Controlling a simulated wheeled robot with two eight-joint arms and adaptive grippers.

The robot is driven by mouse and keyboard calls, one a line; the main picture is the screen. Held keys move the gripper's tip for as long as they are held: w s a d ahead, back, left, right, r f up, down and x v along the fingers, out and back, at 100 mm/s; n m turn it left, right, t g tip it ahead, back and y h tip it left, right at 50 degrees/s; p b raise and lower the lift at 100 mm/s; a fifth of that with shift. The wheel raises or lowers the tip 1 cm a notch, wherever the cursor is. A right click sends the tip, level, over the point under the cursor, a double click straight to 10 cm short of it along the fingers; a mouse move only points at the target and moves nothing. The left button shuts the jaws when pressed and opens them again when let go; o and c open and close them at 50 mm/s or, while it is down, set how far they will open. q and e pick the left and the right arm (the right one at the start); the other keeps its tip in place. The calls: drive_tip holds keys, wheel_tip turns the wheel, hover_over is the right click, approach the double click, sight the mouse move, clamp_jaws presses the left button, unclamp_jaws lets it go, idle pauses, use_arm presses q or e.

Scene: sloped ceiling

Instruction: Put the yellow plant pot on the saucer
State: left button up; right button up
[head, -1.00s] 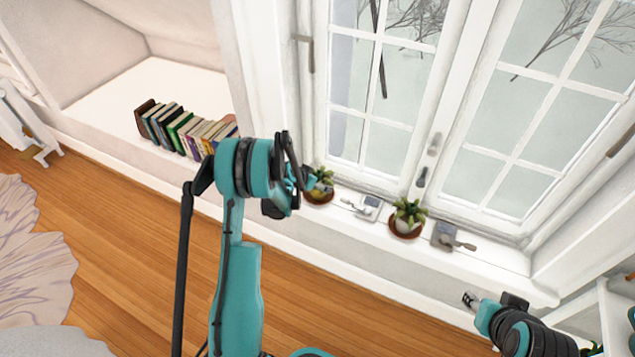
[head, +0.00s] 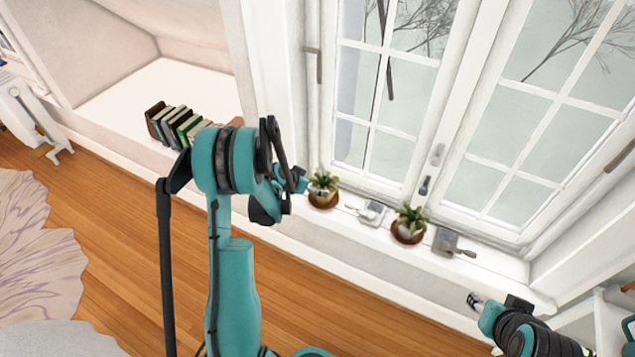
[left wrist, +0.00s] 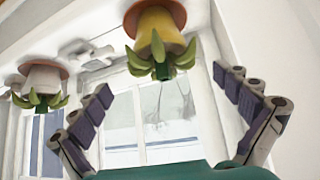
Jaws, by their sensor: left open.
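The yellow plant pot (left wrist: 157,32), with a green succulent, appears upside down in the left wrist view. Its base is against a round terracotta-brown saucer (left wrist: 133,14), and it looks upright on it. In the head view this saucer (head: 324,204) is on the windowsill, with the plant (head: 325,181) above it and the pot largely obscured. My left gripper (left wrist: 178,108) is open, its fingers spread wide, with the leaves between and beyond them and no finger visibly touching the pot. In the head view it (head: 312,189) is at the plant's left. My right gripper (head: 476,299) is low at right, away from the sill.
A white pot (left wrist: 42,78) with a succulent stands on another brown saucer (head: 407,236) further right. Between the plants lies a small pale item (head: 371,212). A grey item with a handle (head: 446,241) is at right. The window (head: 430,110) rises behind; books (head: 178,124) stand left.

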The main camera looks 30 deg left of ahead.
use_arm(q)
drive_tip(key=s+d+r+n, duration=0.1)
drive_tip(key=s+d+r, duration=0.45)
drive_tip(key=r, duration=0.35)
drive_tip(key=s+d+r, duration=0.4)
drive_tip(key=d+r, duration=0.2)
drive_tip(key=r, duration=0.2)
drive_tip(key=s+d+r, duration=0.2)
drive_tip(key=s+d, duration=0.1)
drive_tip(key=s, duration=0.6)
drive_tip(key=s+d+r+n+g+y, duration=0.1)
drive_tip(key=s+d, duration=0.3)
drive_tip(key=s, duration=0.4)
drive_tip(key=shift+s+d+r+y, duration=0.15)
drive_tip(key=shift+s+r+y, duration=0.2)
drive_tip(key=shift+r, duration=0.55)
